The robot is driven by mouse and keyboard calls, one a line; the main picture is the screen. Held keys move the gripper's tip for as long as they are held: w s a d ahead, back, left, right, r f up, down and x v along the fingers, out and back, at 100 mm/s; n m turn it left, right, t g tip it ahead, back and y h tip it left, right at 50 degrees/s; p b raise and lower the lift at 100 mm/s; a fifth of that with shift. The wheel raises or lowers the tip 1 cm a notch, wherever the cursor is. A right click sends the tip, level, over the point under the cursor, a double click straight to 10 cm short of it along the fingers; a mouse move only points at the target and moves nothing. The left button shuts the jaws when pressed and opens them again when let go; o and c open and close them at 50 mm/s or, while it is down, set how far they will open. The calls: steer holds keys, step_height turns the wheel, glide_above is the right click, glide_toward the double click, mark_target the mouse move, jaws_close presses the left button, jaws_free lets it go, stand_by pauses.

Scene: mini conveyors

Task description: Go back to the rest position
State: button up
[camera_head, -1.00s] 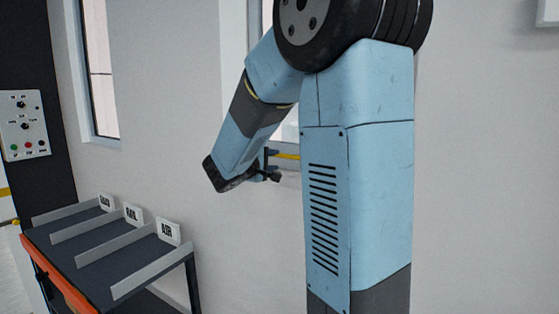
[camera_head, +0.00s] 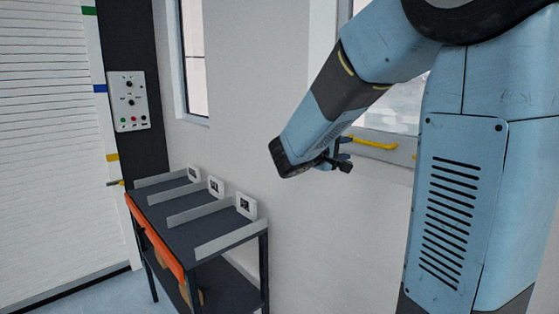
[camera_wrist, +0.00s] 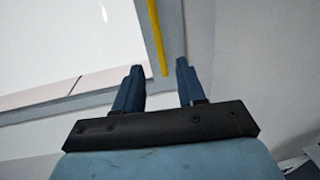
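My gripper (camera_wrist: 158,88) shows in the wrist view with its two dark blue fingers spread apart. Nothing is between the fingers; a yellow bar on the window frame shows behind them. In the head view my arm is bent, with the forearm reaching down to the left, and my gripper (camera_head: 344,158) is partly hidden behind the wrist. It is in the air in front of the wall and window, above and to the right of the rack.
A dark rack (camera_head: 180,234) with several grey dividers, small labels and an orange front edge stands at the lower left. A control panel (camera_head: 128,100) hangs on a dark pillar. A white shutter door (camera_head: 45,130) is at far left. A window (camera_head: 390,110) with a yellow handle is behind my arm.

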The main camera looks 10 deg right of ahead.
steer(key=s+a+f+m+g+y, duration=0.1)
steer(key=s+f+m+g+y, duration=0.15)
steer(key=s, duration=0.55)
steer(key=s+f+m+g+y, duration=0.2)
steer(key=s+g+y, duration=0.15)
steer(key=s, duration=0.55)
steer(key=s+a+f+m+t+y, duration=0.1)
steer(key=s+a+t+y, duration=0.2)
steer(key=s+a+y, duration=0.5)
steer(key=a, duration=0.3)
steer(key=shift+y, duration=0.3)
steer(key=shift+s, duration=0.1)
